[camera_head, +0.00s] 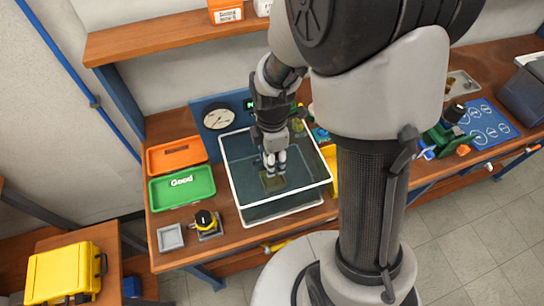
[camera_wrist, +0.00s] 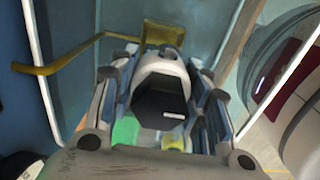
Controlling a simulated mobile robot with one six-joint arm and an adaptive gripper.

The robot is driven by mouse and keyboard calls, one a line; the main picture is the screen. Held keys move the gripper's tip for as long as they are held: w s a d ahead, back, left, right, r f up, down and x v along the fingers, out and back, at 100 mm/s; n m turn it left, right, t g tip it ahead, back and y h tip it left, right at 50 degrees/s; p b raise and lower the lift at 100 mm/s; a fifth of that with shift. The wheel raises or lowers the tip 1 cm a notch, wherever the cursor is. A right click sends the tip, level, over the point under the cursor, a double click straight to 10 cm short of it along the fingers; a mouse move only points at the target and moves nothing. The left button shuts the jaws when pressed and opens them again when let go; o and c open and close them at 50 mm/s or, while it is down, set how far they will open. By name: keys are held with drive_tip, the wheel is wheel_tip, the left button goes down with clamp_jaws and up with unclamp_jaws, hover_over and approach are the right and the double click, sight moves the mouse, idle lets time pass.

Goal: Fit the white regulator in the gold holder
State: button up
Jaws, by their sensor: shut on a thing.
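My gripper (camera_head: 274,163) points down inside a clear, white-rimmed tank (camera_head: 236,191) on the bench. In the wrist view its two fingers (camera_wrist: 163,62) are shut on the white regulator (camera_wrist: 160,68), which has a black hexagonal end facing the camera. A gold holder (camera_wrist: 163,33) shows just beyond the regulator, with a bent gold rod reaching left. In the head view the gold holder (camera_head: 273,183) is low in the tank below my gripper. The regulator's far end is hidden, so I cannot tell whether it touches the holder.
The tank walls surround my gripper closely. Left of the tank are an orange tray (camera_head: 176,155), a green tray marked "Good" (camera_head: 182,196), a small grey tray (camera_head: 170,238) and a black-and-yellow part (camera_head: 206,221). A gauge panel (camera_head: 218,118) stands behind.

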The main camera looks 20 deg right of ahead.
drive_tip(key=shift+f+b, duration=2.95)
drive_tip(key=shift+f, duration=1.15)
idle(3.9)
